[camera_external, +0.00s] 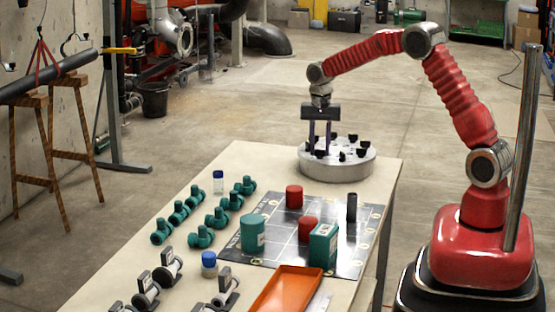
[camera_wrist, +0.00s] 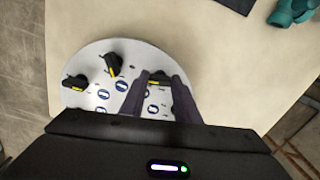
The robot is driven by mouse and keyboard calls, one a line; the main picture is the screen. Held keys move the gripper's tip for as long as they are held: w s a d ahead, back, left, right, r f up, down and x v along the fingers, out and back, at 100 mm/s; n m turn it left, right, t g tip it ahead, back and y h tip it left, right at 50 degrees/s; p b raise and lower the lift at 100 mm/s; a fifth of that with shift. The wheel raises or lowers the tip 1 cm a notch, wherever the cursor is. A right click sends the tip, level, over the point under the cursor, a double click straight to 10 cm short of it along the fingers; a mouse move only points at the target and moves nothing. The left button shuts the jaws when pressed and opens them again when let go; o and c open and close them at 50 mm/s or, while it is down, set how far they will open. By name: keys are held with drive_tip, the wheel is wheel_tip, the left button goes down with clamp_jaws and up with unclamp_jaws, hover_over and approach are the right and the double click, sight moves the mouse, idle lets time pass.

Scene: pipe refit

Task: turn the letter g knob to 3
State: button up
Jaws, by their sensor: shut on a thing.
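A round pale dial board (camera_external: 338,170) with several black knobs stands at the far end of the table. It also fills the middle of the wrist view (camera_wrist: 85,50). My gripper (camera_external: 320,150) points straight down over the board's left part. In the wrist view its two dark fingers are shut on a black knob (camera_wrist: 159,76) with a yellow mark. The letter and numbers at this knob are too small to read, and the fingers partly cover it. Two other yellow-marked knobs, a middle one (camera_wrist: 113,64) and a left one (camera_wrist: 75,83), stand apart from the fingers.
A dark mat (camera_external: 285,250) nearer the front holds red cylinders (camera_external: 294,197), a green canister (camera_external: 253,234) and a green box (camera_external: 323,246). Green pipe fittings (camera_external: 201,237) stand to its left. An orange tray (camera_external: 286,292) lies at the front. Bare table surrounds the dial board.

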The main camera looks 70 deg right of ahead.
sight(320, 150)
drive_tip(key=shift+w+d+m, duration=0.1)
drive_tip(key=shift+m, duration=1)
drive_tip(key=o, duration=1)
drive_tip(key=shift+o, duration=0.2)
drive_tip(key=shift+r, duration=0.1)
wheel_tip(320, 150, up, 14)
drive_tip(key=shift+f, duration=0.25)
